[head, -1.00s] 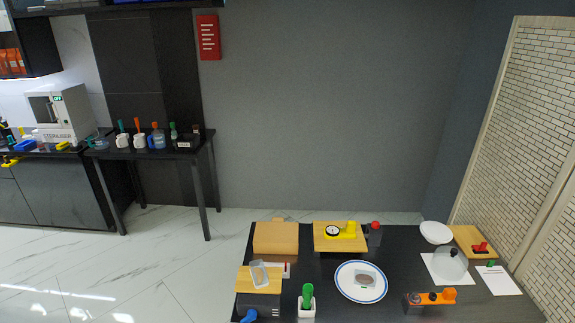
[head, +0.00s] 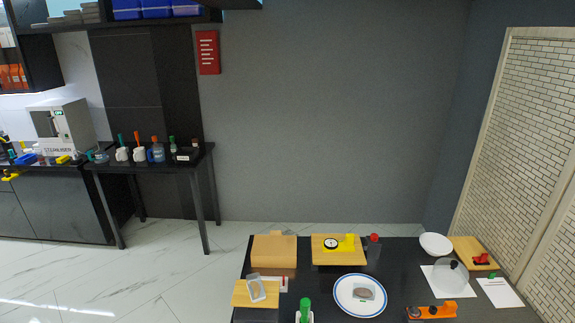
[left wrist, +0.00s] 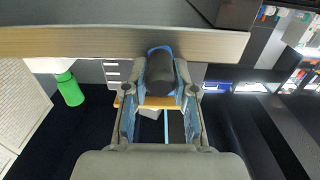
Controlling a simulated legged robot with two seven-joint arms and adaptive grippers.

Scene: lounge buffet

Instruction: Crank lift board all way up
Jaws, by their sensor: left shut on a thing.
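A wooden board (head: 246,299) sits at the left front of the dark table in the head view, with a clear framed piece (head: 257,288) standing tilted on it. I take it as the lift board; its height above its base cannot be told. In the left wrist view my left gripper (left wrist: 160,90) is shut on a dark, rounded knob (left wrist: 160,72) with a blue rim, apparently the crank handle. The fingers press it from both sides. The crank is not visible in the head view. My right gripper is in no view.
On the dark table (head: 325,290) are a wooden box (head: 274,250), a blue-rimmed plate (head: 344,307), and a green-handled tool (head: 305,308). Its green handle (left wrist: 70,92) shows upside down in the left wrist view. A pale strip (left wrist: 100,45) crosses close above the gripper.

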